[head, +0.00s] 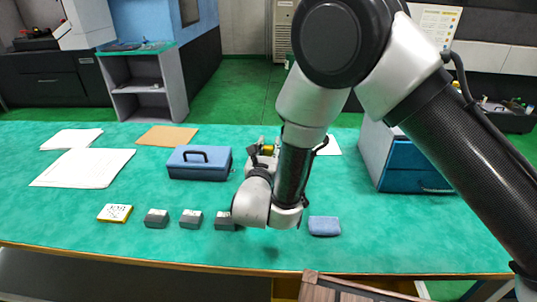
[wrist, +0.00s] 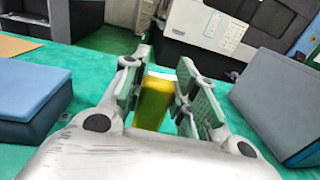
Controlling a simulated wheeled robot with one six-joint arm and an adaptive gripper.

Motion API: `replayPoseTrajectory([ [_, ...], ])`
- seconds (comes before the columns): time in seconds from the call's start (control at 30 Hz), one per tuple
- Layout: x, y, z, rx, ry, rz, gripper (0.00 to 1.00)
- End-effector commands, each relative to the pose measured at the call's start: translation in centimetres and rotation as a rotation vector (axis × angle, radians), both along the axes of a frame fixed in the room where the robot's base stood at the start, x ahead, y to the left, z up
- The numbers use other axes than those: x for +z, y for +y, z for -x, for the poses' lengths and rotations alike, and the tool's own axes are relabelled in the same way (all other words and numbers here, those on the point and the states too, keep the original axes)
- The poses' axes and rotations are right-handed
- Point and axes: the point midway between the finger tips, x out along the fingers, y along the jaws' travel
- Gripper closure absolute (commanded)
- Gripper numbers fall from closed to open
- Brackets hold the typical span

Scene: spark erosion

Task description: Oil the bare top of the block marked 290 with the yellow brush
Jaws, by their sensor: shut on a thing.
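The yellow brush (wrist: 153,105) is held upright between the pads of my gripper (wrist: 160,88) in the wrist view. A small part of the brush also shows beside my arm in the head view (head: 266,151). My gripper is shut on it over the back middle of the table; my arm hides most of it there. Several small dark grey blocks stand in a row near the front edge: a left one (head: 156,219), a middle one (head: 190,219) and a right one (head: 223,221) partly behind my arm. I cannot read 290 on any of them.
A yellow-edged white pad (head: 115,213) lies left of the blocks, a blue pad (head: 324,226) to their right. A blue case with a handle (head: 199,163), white sheets (head: 83,168) and a blue-grey drawer cabinet (head: 400,165) stand on the green table (head: 60,220).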

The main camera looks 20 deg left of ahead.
Motion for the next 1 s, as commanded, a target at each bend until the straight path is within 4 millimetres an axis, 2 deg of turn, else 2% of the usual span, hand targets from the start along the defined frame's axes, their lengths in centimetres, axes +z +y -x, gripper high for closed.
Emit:
replayPoseTrajectory([
  [0.43, 3.7, 0.0, 0.0, 0.000, -0.001, -0.001, 0.95],
  [1.0, 4.0, 0.0, 0.0, 0.000, -0.001, 0.000, 0.95],
])
